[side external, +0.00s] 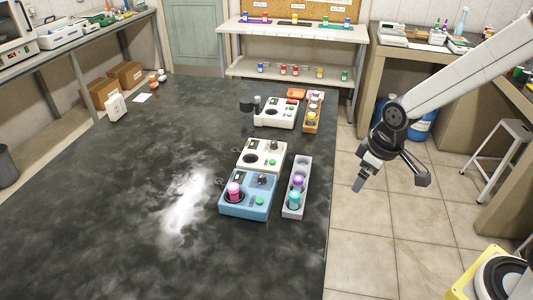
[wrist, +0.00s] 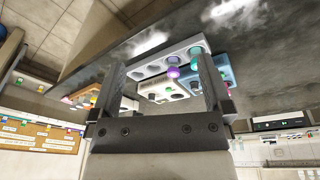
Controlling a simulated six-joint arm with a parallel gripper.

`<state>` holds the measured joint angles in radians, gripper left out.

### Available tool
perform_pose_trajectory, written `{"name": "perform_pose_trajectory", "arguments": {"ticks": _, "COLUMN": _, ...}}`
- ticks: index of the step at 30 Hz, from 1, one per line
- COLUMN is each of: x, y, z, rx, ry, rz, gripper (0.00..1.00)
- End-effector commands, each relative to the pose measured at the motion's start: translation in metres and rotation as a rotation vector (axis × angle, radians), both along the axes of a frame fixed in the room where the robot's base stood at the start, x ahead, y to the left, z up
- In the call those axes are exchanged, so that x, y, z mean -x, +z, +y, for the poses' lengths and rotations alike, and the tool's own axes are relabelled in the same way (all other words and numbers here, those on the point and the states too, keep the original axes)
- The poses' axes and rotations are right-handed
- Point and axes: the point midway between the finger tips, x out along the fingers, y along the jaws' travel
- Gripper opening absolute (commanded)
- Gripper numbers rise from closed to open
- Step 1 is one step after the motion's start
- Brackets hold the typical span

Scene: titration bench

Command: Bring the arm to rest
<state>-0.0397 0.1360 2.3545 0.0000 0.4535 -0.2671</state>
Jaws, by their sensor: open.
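My gripper (side external: 388,178) hangs in the air to the right of the dark bench, over the tiled floor. Its two fingers are spread apart with nothing between them. In the wrist view my gripper (wrist: 158,75) also shows open, with the bench and devices seen beyond the fingers. My arm reaches in from the upper right. No object is in contact with the gripper in either view.
A blue device (side external: 243,207) with a pink-capped vial, a white device (side external: 262,157) and a grey rack (side external: 292,211) with purple- and teal-capped vials stand near the bench's right edge. Another white device (side external: 276,112) and an orange rack (side external: 310,127) stand farther back. A stool (side external: 515,130) is at right.

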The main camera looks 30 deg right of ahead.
Motion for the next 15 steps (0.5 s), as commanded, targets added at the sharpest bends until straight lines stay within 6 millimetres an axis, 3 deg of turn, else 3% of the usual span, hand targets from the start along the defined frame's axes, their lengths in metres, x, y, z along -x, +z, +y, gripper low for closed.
{"name": "perform_pose_trajectory", "arguments": {"ticks": 6, "x": 0.042, "y": -0.005, "z": -0.011, "rx": -0.042, "ry": -0.223, "rz": -0.025, "gripper": 1.00}}
{"name": "perform_pose_trajectory", "arguments": {"ticks": 15, "x": 0.056, "y": -0.007, "z": -0.014, "rx": -0.059, "ry": -0.306, "rz": -0.033, "gripper": 1.00}}
